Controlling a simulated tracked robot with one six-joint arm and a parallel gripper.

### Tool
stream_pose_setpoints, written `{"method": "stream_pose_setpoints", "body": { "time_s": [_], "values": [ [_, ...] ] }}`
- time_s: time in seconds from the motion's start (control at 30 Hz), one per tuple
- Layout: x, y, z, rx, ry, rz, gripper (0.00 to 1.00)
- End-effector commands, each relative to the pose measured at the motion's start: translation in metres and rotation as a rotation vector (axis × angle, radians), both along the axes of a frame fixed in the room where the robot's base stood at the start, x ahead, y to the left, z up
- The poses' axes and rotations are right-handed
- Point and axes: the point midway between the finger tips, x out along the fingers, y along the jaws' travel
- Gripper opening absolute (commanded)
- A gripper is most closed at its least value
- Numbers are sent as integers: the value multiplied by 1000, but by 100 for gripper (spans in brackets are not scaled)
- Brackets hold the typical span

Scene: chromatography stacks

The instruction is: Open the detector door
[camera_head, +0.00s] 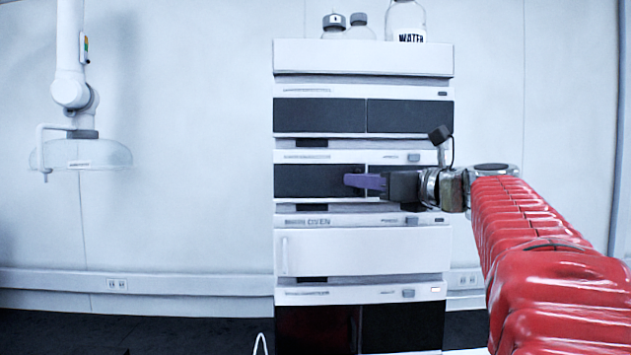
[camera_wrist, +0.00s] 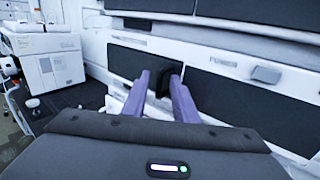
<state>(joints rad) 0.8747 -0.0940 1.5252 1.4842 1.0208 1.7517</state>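The instrument stack (camera_head: 364,57) stands against the wall in the head view. No readable label tells me which module is the detector. My gripper (camera_head: 352,182) is in front of the module with two dark front panels above the oven, near the seam between its left panel (camera_head: 305,181) and right panel. In the wrist view, the two purple fingers of my gripper (camera_wrist: 160,82) stand apart. A dark piece shows between their tips; I cannot tell whether they touch it. The left panel (camera_wrist: 122,62) and right panel (camera_wrist: 230,98) look closed. My gripper hides part of the front.
The white oven door (camera_head: 362,252) is below, with another dark-fronted module (camera_head: 402,326) under it. Bottles, including a water bottle (camera_head: 405,22), stand on top. A white arm with a hood (camera_head: 80,154) is at the left. A white machine (camera_wrist: 50,65) shows left in the wrist view.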

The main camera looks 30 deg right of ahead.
Motion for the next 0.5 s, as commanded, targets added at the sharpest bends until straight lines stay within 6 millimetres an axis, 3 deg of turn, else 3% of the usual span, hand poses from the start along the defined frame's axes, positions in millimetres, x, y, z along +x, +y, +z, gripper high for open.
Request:
{"method": "stream_pose_setpoints", "body": {
  "time_s": [0.13,0.5],
  "values": [
    [0,0,0,0,0,0,25],
    [0,0,0,0,-1,1,0]
  ]
}}
